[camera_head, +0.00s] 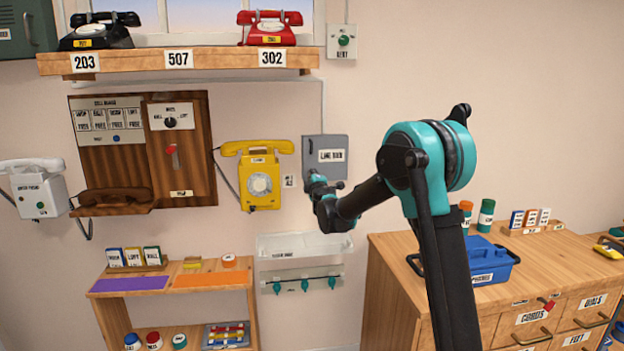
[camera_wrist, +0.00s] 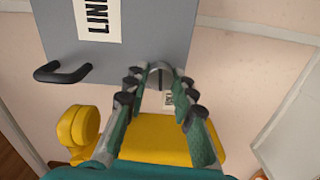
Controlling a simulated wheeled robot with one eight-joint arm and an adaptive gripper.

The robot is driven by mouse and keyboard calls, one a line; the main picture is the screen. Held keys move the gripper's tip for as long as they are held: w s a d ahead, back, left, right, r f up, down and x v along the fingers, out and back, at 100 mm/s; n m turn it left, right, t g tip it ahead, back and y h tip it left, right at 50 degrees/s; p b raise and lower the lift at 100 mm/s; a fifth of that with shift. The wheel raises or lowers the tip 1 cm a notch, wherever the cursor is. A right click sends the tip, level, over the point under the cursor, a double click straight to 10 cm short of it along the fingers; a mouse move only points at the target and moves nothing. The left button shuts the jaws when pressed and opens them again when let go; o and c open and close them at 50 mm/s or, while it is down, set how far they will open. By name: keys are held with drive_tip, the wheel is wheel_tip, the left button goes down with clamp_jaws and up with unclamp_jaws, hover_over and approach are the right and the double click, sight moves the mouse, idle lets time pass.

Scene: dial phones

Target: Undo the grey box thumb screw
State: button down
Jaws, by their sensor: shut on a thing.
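The grey box (camera_head: 326,144) with its line label hangs on the wall right of the yellow phone. It fills the upper part of the wrist view (camera_wrist: 145,52). The thumb screw (camera_wrist: 160,70) is a small grey rounded piece at the box's edge, between my fingertips. My gripper (camera_head: 315,177) is at the lower left of the box in the head view; in the wrist view (camera_wrist: 158,84) its two fingers are shut on the screw. A black bar handle (camera_wrist: 63,73) sticks out of the box face. In the head view the gripper hides the screw.
The yellow phone (camera_head: 260,187) is on the wall close left, and under the fingers in the wrist view (camera_wrist: 155,135). Below the box is a white wall tray (camera_head: 305,246) above a rail with teal hooks (camera_head: 305,285). A wooden drawer cabinet (camera_head: 400,260) stands right, carrying a blue toolbox (camera_head: 480,262).

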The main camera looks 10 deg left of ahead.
drive_tip(key=n, duration=1.9)
drive_tip(key=shift+f, duration=0.1)
drive_tip(key=shift+n, duration=0.3)
drive_tip(key=c, duration=1.3)
unclamp_jaws()
drive_tip(key=shift+o, duration=0.2)
drive_tip(key=v, duration=1.2)
